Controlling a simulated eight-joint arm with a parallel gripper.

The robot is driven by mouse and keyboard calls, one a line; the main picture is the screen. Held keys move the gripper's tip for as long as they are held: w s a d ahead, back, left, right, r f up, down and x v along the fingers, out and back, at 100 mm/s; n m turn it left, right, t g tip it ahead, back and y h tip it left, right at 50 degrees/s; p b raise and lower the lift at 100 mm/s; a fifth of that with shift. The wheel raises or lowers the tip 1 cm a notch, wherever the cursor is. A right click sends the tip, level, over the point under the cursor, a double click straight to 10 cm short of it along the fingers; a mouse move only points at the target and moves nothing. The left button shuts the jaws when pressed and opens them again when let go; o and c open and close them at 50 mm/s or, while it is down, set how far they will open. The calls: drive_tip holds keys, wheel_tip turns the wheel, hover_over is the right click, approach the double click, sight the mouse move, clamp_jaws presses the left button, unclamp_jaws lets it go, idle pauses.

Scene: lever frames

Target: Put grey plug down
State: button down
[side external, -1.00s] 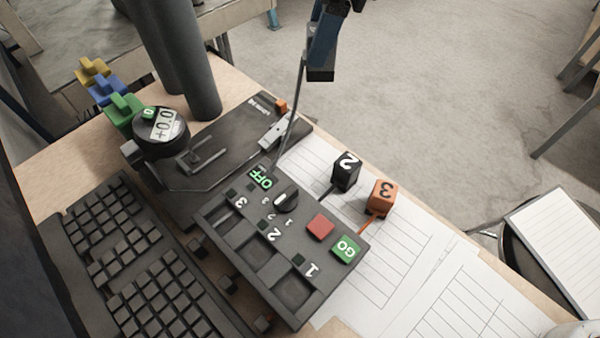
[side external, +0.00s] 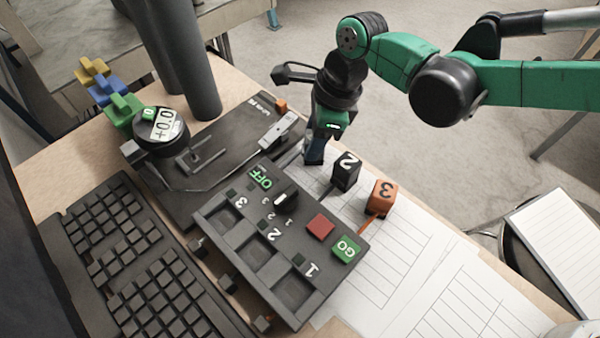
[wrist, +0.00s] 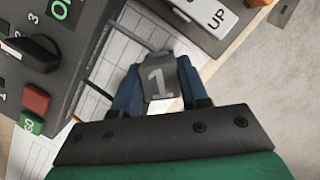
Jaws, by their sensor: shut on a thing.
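The grey plug (wrist: 160,80), marked 1, is between the blue fingers of my gripper (wrist: 157,95) in the wrist view. The fingers are shut on its two sides. In the side external view my gripper (side external: 315,155) points down low over the paper, just left of the black plug marked 2 (side external: 346,171). The grey plug is mostly hidden by the fingers there. I cannot tell whether it touches the paper. The orange plug marked 3 (side external: 381,197) stands to the right of the black plug.
The dark control box (side external: 215,210) with sockets, a knob, a red button (side external: 320,227) and a green GO button (side external: 346,249) is close to the left. A lever labelled UP (wrist: 215,12) is close beside the plug. Paper sheets (side external: 400,250) lie clear to the right.

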drive_tip(key=shift+f, duration=0.15)
drive_tip(key=shift+c, duration=2.3)
unclamp_jaws()
drive_tip(key=v, duration=1.2)
drive_tip(key=d+r+n+t, duration=0.35)
drive_tip(key=d+n, duration=0.35)
drive_tip(key=d, duration=0.7)
drive_tip(key=s+d+f+n+t+h, duration=0.1)
drive_tip(key=s+d+f+n+t, duration=0.1)
drive_tip(key=d+n, duration=0.3)
drive_tip(key=s+d+f+n+t+h, duration=0.1)
drive_tip(key=s+d+n, duration=0.4)
drive_tip(key=d, duration=0.4)
drive_tip(key=shift+d+f+n+t+h, duration=0.35)
drive_tip(key=shift+f+n+h, duration=0.05)
drive_tip(key=shift+n, duration=0.1)
